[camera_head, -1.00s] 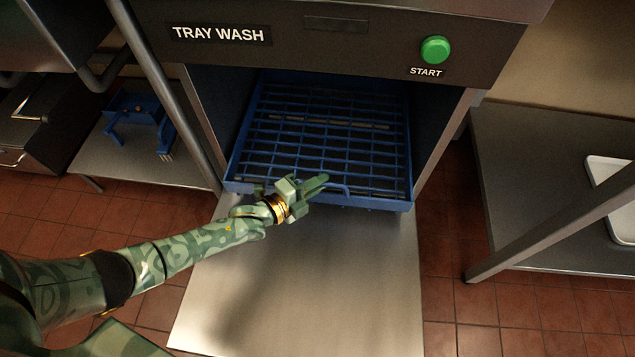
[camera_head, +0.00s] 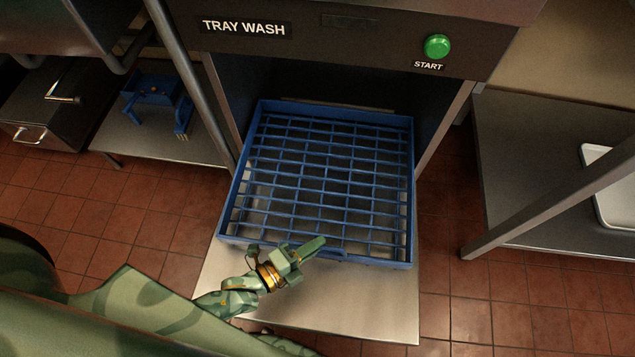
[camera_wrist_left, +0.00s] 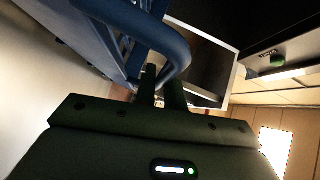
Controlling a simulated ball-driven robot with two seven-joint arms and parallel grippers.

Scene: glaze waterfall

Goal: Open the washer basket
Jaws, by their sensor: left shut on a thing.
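The blue washer basket (camera_head: 320,180) is an empty grid rack, slid well out of the tray wash machine (camera_head: 345,50) onto its lowered steel door (camera_head: 320,305). Its back edge is still near the machine's opening. My left gripper (camera_head: 310,249) is at the basket's front edge, shut on the basket's front handle. In the left wrist view the blue handle (camera_wrist_left: 178,50) curves at the gripper fingers (camera_wrist_left: 160,95); the exact contact is partly hidden. My right gripper does not show.
A green START button (camera_head: 437,47) is on the machine's front. At right, a steel table (camera_head: 530,170) holds a white tray (camera_head: 612,190). At left, a low steel shelf (camera_head: 125,140) carries a blue object (camera_head: 157,105). Red tiled floor lies on both sides.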

